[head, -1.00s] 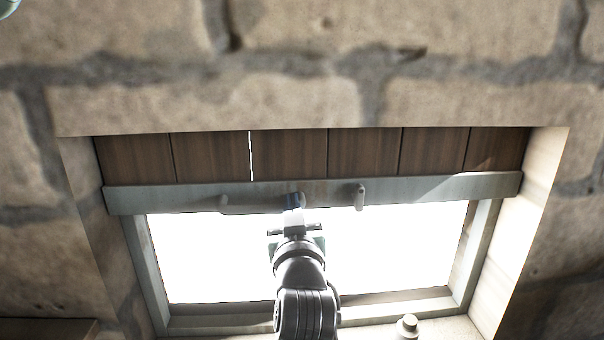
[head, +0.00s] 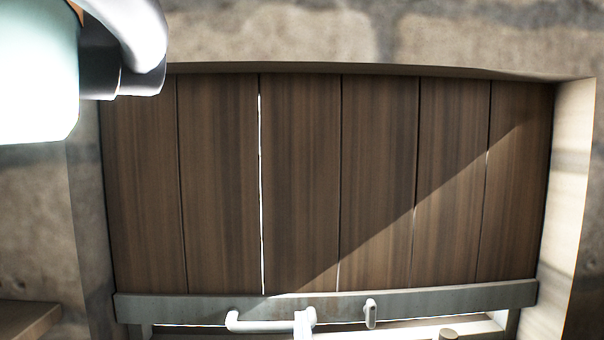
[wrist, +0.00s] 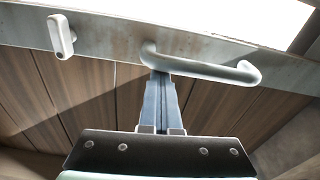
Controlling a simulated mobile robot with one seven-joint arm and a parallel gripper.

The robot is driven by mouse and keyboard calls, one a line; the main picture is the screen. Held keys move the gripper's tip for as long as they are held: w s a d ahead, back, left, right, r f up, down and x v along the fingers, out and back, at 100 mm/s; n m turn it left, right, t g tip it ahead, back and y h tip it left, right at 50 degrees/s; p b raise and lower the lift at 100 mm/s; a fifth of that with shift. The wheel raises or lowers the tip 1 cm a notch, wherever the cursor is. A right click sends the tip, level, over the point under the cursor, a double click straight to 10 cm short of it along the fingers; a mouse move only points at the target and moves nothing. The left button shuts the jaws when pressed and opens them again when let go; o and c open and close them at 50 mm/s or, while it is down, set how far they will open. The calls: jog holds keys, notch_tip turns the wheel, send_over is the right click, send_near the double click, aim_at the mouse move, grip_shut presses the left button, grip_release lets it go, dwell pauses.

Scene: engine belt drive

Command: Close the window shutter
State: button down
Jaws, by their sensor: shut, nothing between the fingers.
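The window shutter (head: 300,180) has brown vertical wood slats and a grey metal bottom rail (head: 430,300). It covers most of the window, with a thin bright gap below the rail. A white bar handle (head: 262,326) sits on the rail; it also shows in the wrist view (wrist: 205,68). My gripper (wrist: 160,78) is shut and empty, its blue-grey fingertips right at one end of the handle. I cannot tell whether they touch it.
A small white latch (head: 370,313) is on the rail beside the handle; it also shows in the wrist view (wrist: 61,36). A rounded knob-like object (head: 447,334) stands below the rail. Stone walls (head: 480,35) frame the window. A wooden ledge (head: 25,325) is at lower left.

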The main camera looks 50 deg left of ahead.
notch_tip(320, 180, down, 12)
jog(key=b, duration=0.8)
jog(key=shift+f, duration=0.1)
